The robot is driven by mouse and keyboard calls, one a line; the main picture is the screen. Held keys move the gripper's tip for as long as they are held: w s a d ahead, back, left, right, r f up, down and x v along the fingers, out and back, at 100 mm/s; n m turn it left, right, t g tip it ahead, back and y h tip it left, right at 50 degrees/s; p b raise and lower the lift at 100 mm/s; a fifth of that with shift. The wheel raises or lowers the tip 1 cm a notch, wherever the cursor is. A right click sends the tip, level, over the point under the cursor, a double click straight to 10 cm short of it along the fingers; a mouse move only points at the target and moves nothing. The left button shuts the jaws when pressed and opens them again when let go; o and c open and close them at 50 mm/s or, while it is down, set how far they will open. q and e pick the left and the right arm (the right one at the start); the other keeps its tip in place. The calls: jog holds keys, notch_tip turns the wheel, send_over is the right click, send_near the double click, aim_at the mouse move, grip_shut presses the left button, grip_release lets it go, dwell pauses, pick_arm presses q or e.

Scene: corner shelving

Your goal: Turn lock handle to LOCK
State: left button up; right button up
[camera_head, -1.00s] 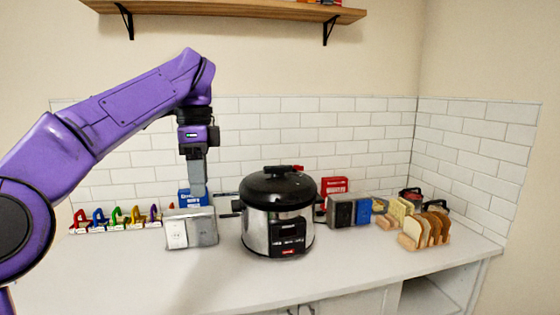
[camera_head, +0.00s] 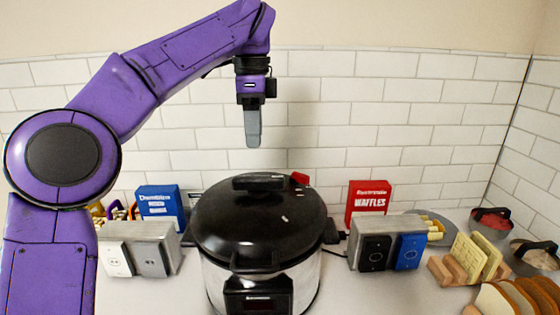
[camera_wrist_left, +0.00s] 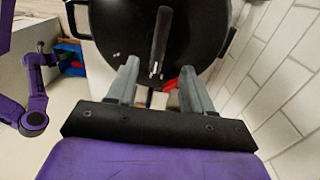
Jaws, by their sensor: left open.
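The black electric pressure cooker (camera_head: 262,222) stands on the counter with its lid on. A black lock handle (camera_head: 262,182) lies across the lid top, with a red piece (camera_head: 300,178) by its far right. My left gripper (camera_head: 252,142) hangs pointing down above and behind the lid, apart from it. In the left wrist view my left gripper (camera_wrist_left: 158,78) is open and empty, its fingers either side of the near end of the handle (camera_wrist_left: 161,35). The red piece (camera_wrist_left: 171,84) shows between the fingers. Any lock marking is too small to read.
A blue box (camera_head: 162,205) and a red waffle box (camera_head: 368,198) stand behind. Bread racks (camera_head: 470,258) are at right. A tiled wall (camera_head: 400,110) is close behind.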

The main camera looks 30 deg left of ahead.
pick_arm(q)
jog(key=b, duration=0.3)
send_over(256, 177)
jog(key=f, duration=0.5)
jog(key=shift+s, duration=0.3)
jog(key=f, duration=0.2)
jog(key=w+f, duration=0.1)
jog(key=f, duration=0.2)
jog(key=shift+f+b, duration=0.2)
jog(key=shift+b, duration=0.1)
jog(key=shift+s, duration=0.25)
jog(key=shift+w, duration=0.1)
grip_shut()
